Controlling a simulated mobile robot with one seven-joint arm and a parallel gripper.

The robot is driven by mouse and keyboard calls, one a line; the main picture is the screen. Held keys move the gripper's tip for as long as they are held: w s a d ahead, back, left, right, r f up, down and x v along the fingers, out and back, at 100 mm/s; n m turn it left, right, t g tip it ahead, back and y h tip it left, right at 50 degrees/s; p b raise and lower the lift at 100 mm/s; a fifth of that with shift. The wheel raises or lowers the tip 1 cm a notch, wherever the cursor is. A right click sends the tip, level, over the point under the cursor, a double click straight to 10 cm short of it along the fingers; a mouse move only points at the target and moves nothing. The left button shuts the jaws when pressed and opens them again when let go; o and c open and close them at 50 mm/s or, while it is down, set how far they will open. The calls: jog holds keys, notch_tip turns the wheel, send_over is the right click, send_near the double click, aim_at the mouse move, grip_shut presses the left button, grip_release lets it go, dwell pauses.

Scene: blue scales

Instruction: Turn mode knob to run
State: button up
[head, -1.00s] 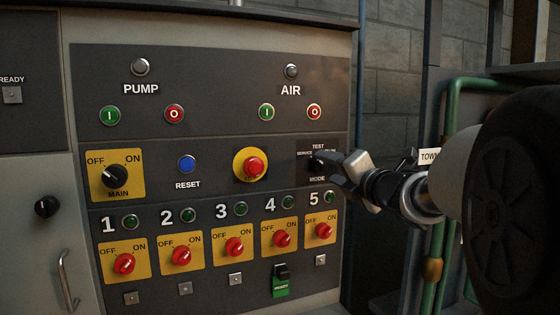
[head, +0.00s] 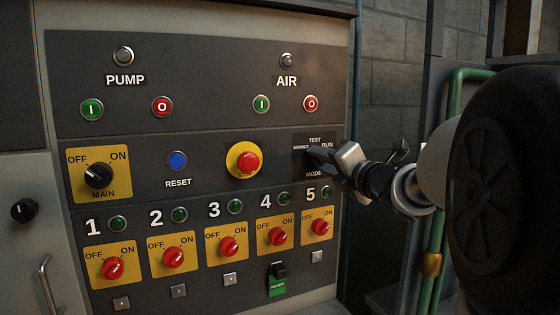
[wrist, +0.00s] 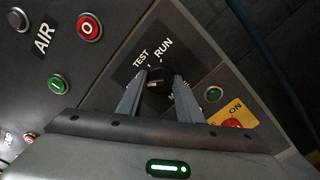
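The black mode knob (wrist: 157,88) is on the dark panel at the right, with TEST, RUN and MODE printed around it. In the wrist view it sits between the two fingers of my gripper (wrist: 160,80). The fingers stand on either side of the knob with a small gap showing, so my gripper looks open around it. Firm contact is not visible. In the head view my gripper (head: 325,154) reaches the mode plate (head: 302,170) from the right and hides most of the knob. The knob's exact pointing direction is unclear.
A red stop button (head: 246,161) on a yellow ring lies left of the mode plate. Red switch 5 (head: 319,227) is just below. The AIR buttons (head: 311,104) are above. A green pipe (head: 447,120) runs to the right of the panel.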

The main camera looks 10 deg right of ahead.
jog(key=shift+m, duration=0.4)
jog(key=shift+r+m+p, duration=0.2)
jog(key=shift+m+p, duration=4.55)
jog(key=shift+m, duration=4.75)
jog(key=o, duration=1)
jog(key=shift+w, duration=0.1)
jog(key=shift+o, duration=0.2)
jog(key=s+d+p, duration=0.1)
jog(key=s+d, duration=0.2)
jog(key=s, duration=1.4)
jog(key=shift+d, duration=0.15)
